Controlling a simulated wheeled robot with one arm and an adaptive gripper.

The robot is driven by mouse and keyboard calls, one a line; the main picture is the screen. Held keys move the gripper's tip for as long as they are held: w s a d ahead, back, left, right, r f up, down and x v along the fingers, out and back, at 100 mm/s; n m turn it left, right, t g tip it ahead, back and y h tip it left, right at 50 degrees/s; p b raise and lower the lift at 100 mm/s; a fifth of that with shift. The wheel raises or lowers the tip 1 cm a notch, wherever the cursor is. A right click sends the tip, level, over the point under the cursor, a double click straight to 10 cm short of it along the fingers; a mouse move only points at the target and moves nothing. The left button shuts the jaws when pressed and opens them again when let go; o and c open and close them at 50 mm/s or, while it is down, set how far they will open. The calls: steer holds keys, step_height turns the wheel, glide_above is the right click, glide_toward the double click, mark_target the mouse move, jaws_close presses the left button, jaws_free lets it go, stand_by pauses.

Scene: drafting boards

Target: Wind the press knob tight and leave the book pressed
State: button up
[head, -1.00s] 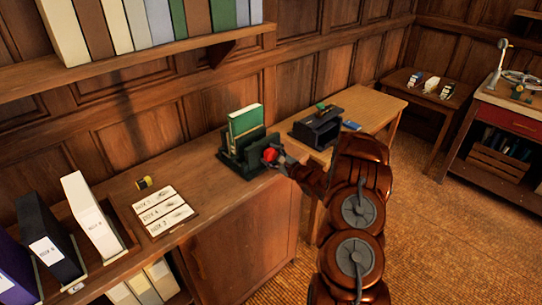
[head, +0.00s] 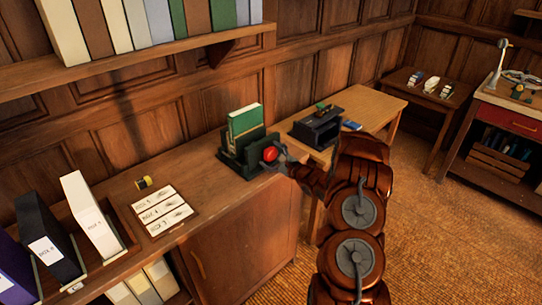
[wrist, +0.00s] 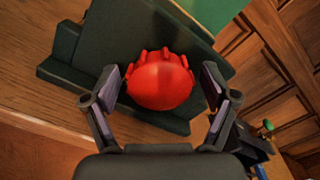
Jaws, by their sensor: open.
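The press (head: 232,158) is dark green and stands on the wooden counter, with a green book (head: 246,122) upright between its plates. The book also shows at the top of the wrist view (wrist: 219,12). The red knob (head: 270,154) is on the press's near right side. In the wrist view the knob (wrist: 160,82) is round with several lobes. My gripper (wrist: 166,92) is open, with one finger on each side of the knob. A small gap seems to show between the fingers and the knob. In the head view my gripper (head: 279,155) is small and partly hides the press.
Labelled box files (head: 96,218) stand at the counter's left, beside label cards (head: 160,209) and a small yellow-and-black item (head: 146,183). A black device (head: 318,129) sits on a lower table to the right. A shelf of books hangs above.

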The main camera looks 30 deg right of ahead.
steer(key=n+b, duration=0.4)
steer(key=n, duration=0.1)
steer(key=shift+f, duration=0.25)
steer(key=n+b, duration=0.4)
steer(key=n, duration=0.1)
steer(key=shift+b, duration=0.35)
steer(key=n+b, duration=0.4)
steer(key=shift+f, duration=0.1)
steer(key=n+b, duration=0.7)
steer(key=shift+r+n, duration=0.3)
steer(key=shift+n, duration=0.1)
